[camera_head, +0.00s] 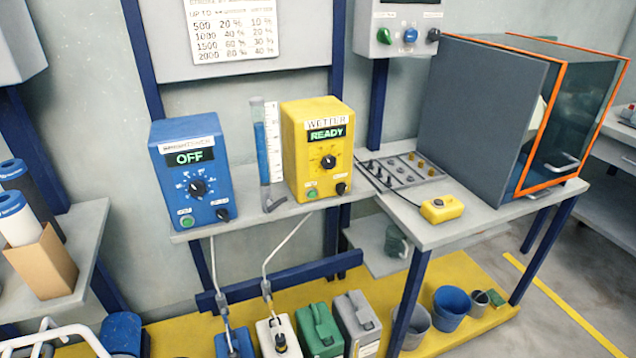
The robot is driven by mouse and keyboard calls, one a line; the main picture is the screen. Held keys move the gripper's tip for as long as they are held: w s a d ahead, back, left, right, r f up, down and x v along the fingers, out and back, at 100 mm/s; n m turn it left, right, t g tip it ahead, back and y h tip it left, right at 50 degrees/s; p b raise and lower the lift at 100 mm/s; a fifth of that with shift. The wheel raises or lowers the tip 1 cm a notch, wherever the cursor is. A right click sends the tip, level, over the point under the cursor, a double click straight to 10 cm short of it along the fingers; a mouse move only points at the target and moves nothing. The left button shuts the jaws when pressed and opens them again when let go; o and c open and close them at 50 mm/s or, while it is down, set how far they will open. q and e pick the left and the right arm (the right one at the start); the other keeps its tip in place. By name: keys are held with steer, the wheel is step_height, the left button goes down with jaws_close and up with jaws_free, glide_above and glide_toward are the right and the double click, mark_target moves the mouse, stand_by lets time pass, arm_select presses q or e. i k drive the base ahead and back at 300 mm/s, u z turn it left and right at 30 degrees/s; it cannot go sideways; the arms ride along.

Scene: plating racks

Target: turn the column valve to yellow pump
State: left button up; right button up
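A clear measuring column (259,140) with blue liquid and a white scale stands between two pumps on the grey shelf. Its grey lower end (268,200) is where a valve would sit; the valve's handle and setting are too small to make out. The yellow pump (311,150) is right of the column, labelled WETTER, and its display reads READY. The blue pump (175,170) is left of the column and its display reads OFF. Both pumps have a black dial and a green button. Neither of my grippers is in view.
A grey tray of small parts (400,170) and a yellow pendant box (441,208) lie on the right bench beside an orange-edged cabinet (562,122). Canisters (320,332) and buckets (451,308) stand on the yellow platform below. Hoses (285,245) hang below the pump shelf.

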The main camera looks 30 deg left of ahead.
mark_target(272, 207)
steer(key=u, duration=0.65)
steer(key=i, duration=0.95)
steer(key=u, duration=0.95)
